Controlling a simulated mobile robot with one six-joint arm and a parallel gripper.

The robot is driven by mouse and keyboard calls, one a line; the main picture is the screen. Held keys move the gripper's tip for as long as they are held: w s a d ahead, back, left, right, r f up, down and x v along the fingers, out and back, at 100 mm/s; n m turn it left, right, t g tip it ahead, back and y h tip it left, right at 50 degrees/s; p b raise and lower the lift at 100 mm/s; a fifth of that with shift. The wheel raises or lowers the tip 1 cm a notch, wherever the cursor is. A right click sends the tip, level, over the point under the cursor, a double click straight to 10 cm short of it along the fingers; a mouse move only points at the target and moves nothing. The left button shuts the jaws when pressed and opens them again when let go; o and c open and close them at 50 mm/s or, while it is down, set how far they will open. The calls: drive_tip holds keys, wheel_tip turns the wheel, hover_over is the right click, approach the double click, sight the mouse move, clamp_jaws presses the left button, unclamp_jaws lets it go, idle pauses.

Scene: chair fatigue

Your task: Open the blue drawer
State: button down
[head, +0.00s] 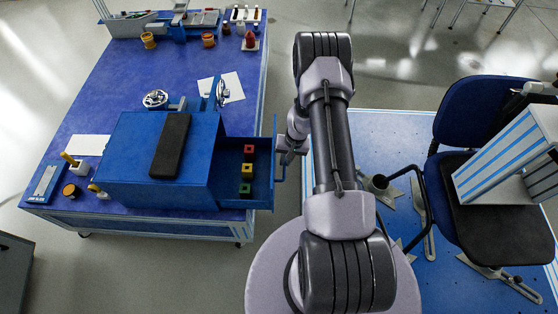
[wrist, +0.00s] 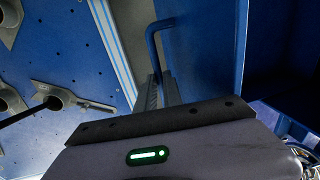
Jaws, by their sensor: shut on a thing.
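The blue drawer (head: 262,198) is pulled out from the right side of the blue cabinet (head: 130,160) on the table in the head view. Red (head: 249,151), yellow (head: 247,170) and green (head: 245,189) blocks sit in a row inside it. My gripper (head: 282,152) is at the drawer's outer front, partly hidden by my arm. In the wrist view, my gripper (wrist: 158,92) is shut on the bent blue handle (wrist: 153,45), beside the blue drawer front (wrist: 205,45).
A black pad (head: 171,145) lies on the cabinet top. The blue table (head: 85,105) also holds cups, papers and tools. To the right, a chair (head: 490,195) stands on a blue platform (head: 390,140) with metal fixtures. Grey floor shows between table and platform.

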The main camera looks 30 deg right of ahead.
drive_tip(key=shift+d, duration=0.1)
drive_tip(key=c, duration=1.5)
unclamp_jaws()
drive_tip(key=shift+r, duration=0.15)
drive_tip(key=d+r+p, duration=0.1)
drive_tip(key=r+p, duration=0.1)
drive_tip(key=r, duration=0.3)
drive_tip(key=s+r+p, duration=0.1)
drive_tip(key=r+p, duration=0.1)
drive_tip(key=r, duration=0.4)
drive_tip(key=s+d+r+p, duration=0.1)
drive_tip(key=r+p, duration=0.1)
drive_tip(key=r, duration=0.3)
drive_tip(key=shift+d+r, duration=0.3)
drive_tip(key=shift+r, duration=0.1)
